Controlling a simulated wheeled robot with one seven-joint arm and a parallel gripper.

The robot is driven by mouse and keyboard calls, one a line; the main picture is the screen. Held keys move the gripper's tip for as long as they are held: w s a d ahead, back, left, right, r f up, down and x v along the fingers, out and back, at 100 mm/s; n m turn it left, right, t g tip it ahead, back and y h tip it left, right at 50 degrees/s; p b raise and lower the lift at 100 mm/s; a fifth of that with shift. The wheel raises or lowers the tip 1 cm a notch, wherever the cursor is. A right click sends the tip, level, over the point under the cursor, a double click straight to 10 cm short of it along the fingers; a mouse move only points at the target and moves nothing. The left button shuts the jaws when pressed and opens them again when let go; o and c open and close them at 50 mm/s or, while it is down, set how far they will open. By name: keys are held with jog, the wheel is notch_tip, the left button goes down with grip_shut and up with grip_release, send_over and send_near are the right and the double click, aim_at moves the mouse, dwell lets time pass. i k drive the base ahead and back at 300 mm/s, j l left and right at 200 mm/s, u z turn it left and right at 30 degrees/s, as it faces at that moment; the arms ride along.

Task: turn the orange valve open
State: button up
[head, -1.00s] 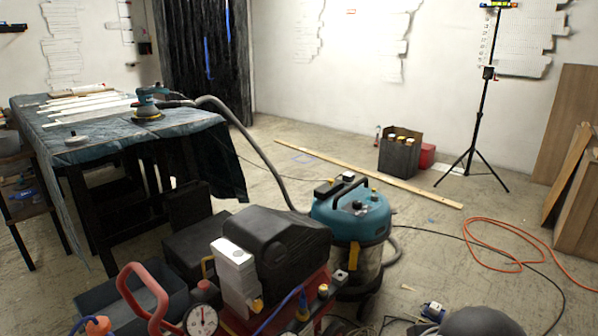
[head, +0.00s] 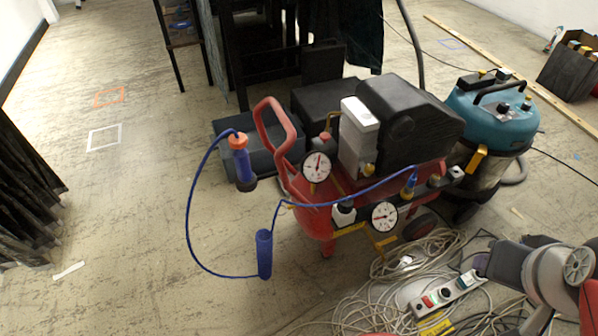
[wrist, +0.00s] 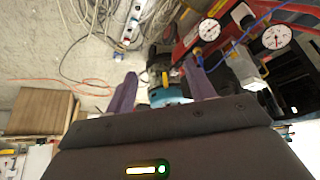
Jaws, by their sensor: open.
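No clearly orange valve can be made out. A red compressor (head: 310,215) stands mid-floor with two round white gauges, a blue hose and small fittings. The compressor's gauges (wrist: 276,37) are to the right.
The blue vacuum (head: 492,110) stands right of the compressor. Tangled cables (head: 350,300) and a power strip (head: 450,292) lie in front, by my arm (head: 560,272). Dark boxes (head: 255,143) sit behind the compressor. The floor to the left is largely clear.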

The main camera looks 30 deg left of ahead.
aim_at(241, 143)
jog(key=u, duration=1.85)
